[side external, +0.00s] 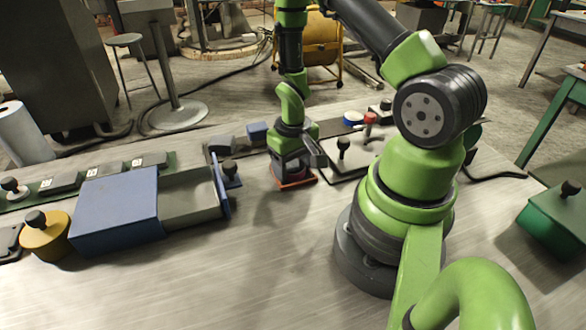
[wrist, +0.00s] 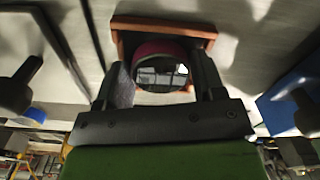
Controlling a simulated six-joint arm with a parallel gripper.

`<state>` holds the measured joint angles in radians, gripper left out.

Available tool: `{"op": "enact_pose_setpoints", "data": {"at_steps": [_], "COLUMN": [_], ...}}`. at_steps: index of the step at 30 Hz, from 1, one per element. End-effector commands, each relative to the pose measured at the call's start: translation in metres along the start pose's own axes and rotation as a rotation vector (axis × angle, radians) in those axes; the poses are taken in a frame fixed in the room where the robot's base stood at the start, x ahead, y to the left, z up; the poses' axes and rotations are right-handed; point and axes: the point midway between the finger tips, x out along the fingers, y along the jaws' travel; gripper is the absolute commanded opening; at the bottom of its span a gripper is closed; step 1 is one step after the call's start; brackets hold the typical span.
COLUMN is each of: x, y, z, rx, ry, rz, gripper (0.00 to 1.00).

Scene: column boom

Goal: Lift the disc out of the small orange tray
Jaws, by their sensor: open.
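The small orange tray (side external: 298,184) lies on the table below my gripper, and its orange-brown rim shows in the wrist view (wrist: 165,25). The disc (wrist: 160,48) sits inside the tray, with a dark red side and a shiny, mirror-like face. In the side view the gripper mostly hides it. My gripper (side external: 292,172) points down over the tray. In the wrist view its two dark fingers (wrist: 158,76) are apart, one on each side of the disc. I cannot tell whether either finger touches it.
A blue box (side external: 115,212) with its drawer (side external: 190,200) pulled out stands left of the tray. A plate with a black knob (side external: 343,150) lies close on the right. A yellow knobbed pot (side external: 45,237) and a green box (side external: 555,222) stand farther out. The front table is clear.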

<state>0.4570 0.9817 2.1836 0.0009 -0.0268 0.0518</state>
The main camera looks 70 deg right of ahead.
Motion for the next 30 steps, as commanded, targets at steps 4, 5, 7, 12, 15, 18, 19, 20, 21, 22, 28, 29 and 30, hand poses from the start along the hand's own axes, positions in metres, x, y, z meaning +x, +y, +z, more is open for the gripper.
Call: {"op": "enact_pose_setpoints", "data": {"at_steps": [4, 5, 7, 12, 15, 18, 19, 20, 21, 22, 28, 29, 30], "x": [0.000, 0.000, 0.000, -0.001, -0.001, -0.001, -0.002, -0.003, -0.005, -0.007, -0.031, -0.036, -0.044], "y": [0.000, 0.000, 0.000, 0.000, 0.000, 0.000, 0.000, 0.000, 0.000, 0.000, 0.000, 0.000, 0.000], "z": [0.000, 0.000, 0.000, 0.000, 0.000, 0.000, -0.001, -0.001, -0.001, -0.001, -0.001, -0.002, -0.002], "rx": [0.001, 0.001, 0.001, 0.000, 0.001, 0.001, 0.001, 0.001, 0.001, 0.001, 0.001, 0.001, 0.001], "ry": [0.001, 0.001, 0.001, 0.001, 0.001, 0.001, 0.001, 0.002, 0.003, 0.004, 0.007, 0.007, 0.008], "rz": [0.000, 0.000, 0.000, 0.000, 0.000, 0.000, 0.000, 0.000, 0.000, 0.000, 0.000, 0.000, 0.000], "gripper": [0.63, 0.63, 0.47, 0.19, 0.19, 0.19, 0.19, 0.19, 0.19, 0.19, 0.19, 0.19, 0.19]}}
